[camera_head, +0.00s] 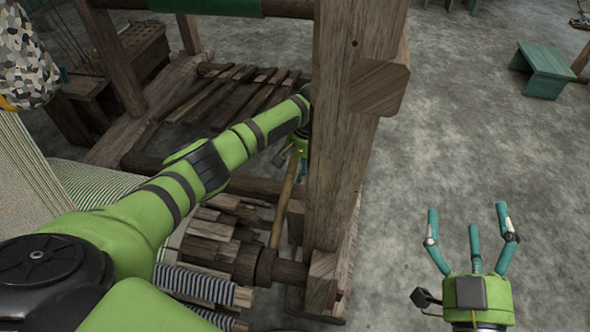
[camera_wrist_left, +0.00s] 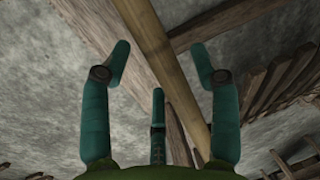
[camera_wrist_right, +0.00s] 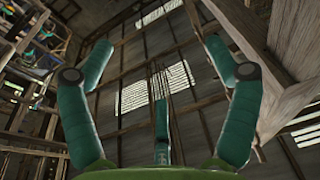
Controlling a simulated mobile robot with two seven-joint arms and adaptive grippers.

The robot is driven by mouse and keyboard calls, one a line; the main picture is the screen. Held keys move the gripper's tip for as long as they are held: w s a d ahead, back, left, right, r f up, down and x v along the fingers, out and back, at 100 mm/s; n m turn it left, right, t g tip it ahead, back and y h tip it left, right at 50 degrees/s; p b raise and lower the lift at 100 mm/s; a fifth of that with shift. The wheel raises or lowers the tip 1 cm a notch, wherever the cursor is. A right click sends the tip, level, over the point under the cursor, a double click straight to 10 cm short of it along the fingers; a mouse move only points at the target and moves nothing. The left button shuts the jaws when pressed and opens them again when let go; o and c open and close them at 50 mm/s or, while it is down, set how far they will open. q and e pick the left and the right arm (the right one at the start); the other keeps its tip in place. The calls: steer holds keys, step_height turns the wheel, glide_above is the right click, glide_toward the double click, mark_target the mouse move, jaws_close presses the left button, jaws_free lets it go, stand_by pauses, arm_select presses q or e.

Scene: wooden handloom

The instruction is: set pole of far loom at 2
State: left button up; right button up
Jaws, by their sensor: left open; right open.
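The pole (camera_head: 283,205) is a thin, light wooden stick. In the head view it stands tilted beside the thick loom post (camera_head: 336,170), its lower end by the round beam; its upper end is hidden near my left gripper. My left gripper (camera_head: 300,145) is partly hidden by the post. The left wrist view shows its fingers open, with the pole (camera_wrist_left: 176,75) running diagonally across the space beyond them. I cannot tell whether they touch it. My right gripper (camera_head: 470,232) is open and empty over the floor, right of the loom.
A round beam (camera_head: 283,271) and stacked wooden blocks (camera_head: 210,237) lie low in the loom. Striped cloth (camera_head: 200,284) is at lower left. A green bench (camera_head: 545,70) stands at upper right.

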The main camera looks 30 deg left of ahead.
arm_select(q)
steer(key=shift+a+f, duration=0.15)
steer(key=shift+f, duration=0.55)
arm_select(e)
steer(key=shift+s+a+r+n+t+y, duration=0.15)
steer(key=shift+s+r+t+y, duration=0.15)
steer(key=shift+r, duration=0.3)
steer(key=shift+s+a+r+n+t+y, duration=0.15)
steer(key=shift+r+t, duration=0.15)
steer(key=shift+r, duration=0.3)
steer(key=shift+s+a+r+t+y, duration=0.1)
steer(key=shift+s+r+t+y, duration=0.2)
steer(key=shift+r, duration=0.3)
